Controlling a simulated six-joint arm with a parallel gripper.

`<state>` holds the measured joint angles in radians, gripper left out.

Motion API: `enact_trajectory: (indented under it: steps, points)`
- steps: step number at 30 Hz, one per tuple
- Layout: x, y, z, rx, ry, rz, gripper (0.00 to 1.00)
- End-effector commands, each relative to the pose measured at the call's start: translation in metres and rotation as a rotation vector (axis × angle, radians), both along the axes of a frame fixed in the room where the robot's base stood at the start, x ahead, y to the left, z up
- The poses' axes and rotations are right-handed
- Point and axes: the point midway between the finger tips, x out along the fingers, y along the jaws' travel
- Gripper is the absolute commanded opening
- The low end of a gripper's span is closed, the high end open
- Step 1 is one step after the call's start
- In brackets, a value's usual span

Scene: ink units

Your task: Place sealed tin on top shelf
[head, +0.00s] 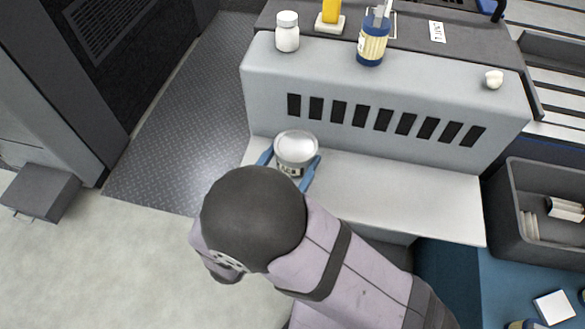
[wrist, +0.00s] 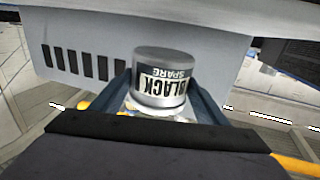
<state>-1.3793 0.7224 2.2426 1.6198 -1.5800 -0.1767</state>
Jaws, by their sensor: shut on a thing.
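The sealed tin (head: 295,148) is a silver can with a closed lid. In the wrist view the tin (wrist: 160,75) carries a label reading "BLACK SPARE", which appears upside down. My gripper (head: 289,172) has its blue fingers on either side of the tin and is shut on it. The tin is over the left part of the light grey lower ledge (head: 400,200), in front of the slotted face. I cannot tell whether its base touches the ledge. The top shelf (head: 440,75) is the light grey surface above the slots. My arm hides part of the lower ledge.
On the top shelf's left stands a white bottle (head: 287,32). A blue-and-cream container (head: 373,42) holding tools stands further right, and a small white lump (head: 494,79) lies near the right end. The shelf between them has free room. A dark bin (head: 500,205) stands at right.

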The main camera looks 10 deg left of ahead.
Motion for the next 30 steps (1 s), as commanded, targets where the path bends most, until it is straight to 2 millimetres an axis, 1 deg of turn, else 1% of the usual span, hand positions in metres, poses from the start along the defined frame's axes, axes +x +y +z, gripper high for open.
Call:
enact_trajectory:
  steps: [2, 5, 12, 16, 26, 30]
  points:
    - [0.000, 0.000, 0.001, 0.001, -0.003, 0.000, 0.29]
    - [0.000, 0.000, -0.003, -0.001, -0.003, 0.000, 0.29]
    - [0.000, 0.000, -0.030, -0.003, -0.002, 0.000, 0.29]
    - [0.000, 0.000, -0.039, -0.002, -0.003, 0.000, 0.29]
    - [0.000, 0.000, -0.041, 0.001, -0.003, 0.000, 0.29]
    - [0.000, 0.000, -0.044, 0.000, -0.003, 0.000, 0.29]
